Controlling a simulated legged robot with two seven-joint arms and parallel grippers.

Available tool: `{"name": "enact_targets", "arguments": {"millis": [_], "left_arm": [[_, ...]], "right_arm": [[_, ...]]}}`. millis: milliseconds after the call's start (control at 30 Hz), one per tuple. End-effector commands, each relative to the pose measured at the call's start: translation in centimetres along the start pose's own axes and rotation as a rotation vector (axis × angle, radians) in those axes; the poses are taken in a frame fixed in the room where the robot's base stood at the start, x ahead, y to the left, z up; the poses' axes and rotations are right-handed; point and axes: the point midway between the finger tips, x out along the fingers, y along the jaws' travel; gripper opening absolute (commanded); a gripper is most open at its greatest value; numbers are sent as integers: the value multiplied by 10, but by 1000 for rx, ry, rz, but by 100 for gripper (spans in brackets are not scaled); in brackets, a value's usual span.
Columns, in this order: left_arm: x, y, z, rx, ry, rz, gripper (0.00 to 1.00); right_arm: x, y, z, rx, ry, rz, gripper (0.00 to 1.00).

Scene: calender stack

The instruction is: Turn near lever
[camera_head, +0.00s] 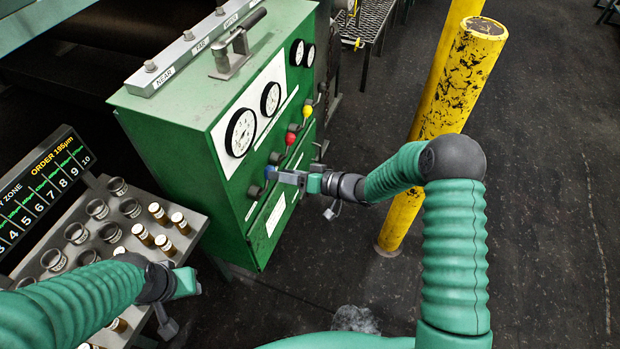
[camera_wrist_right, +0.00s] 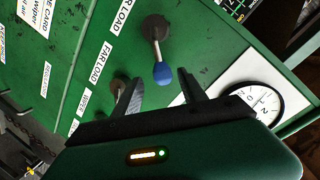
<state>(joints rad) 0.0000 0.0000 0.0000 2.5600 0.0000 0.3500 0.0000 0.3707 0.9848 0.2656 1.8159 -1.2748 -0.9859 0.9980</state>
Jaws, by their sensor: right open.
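The green control cabinet (camera_head: 165,125) carries levers with coloured tips on its front. A blue-tipped lever (camera_wrist_right: 162,72) sticks out from a dark round pivot, beside a label ending in "LOAD". Its blue tip also shows in the head view (camera_head: 269,171). My right gripper (camera_wrist_right: 160,82) is open, with one fingertip on each side of the blue tip; I cannot tell whether they touch it. In the head view it (camera_head: 274,176) reaches the panel from the right. My left gripper (camera_head: 188,284) hangs beside the rack; its jaw opening is unclear.
Red (camera_head: 291,138) and yellow (camera_head: 308,103) levers sit farther along the panel, below round gauges (camera_head: 241,132). A rack (camera_head: 205,222) with cups and several brown vials stands at left. A yellow post (camera_head: 462,75) stands behind my right arm. The floor at right is clear.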

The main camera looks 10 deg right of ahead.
Motion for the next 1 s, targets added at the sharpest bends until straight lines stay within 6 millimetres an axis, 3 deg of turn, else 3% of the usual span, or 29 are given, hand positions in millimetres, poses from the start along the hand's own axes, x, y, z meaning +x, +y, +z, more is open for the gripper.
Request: {"name": "enact_targets", "arguments": {"millis": [200, 400, 567, 1000], "left_arm": [[6, 0, 1, 0, 0, 0, 36], [8, 0, 2, 0, 0, 0, 36], [8, 0, 2, 0, 0, 0, 36], [8, 0, 2, 0, 0, 0, 36]], "right_arm": [[-66, 2, 0, 2, 2, 4, 49], [-106, 3, 0, 1, 1, 2, 49], [-115, 3, 0, 3, 0, 0, 49], [-115, 4, -2, -7, -1, 17, 49]]}}
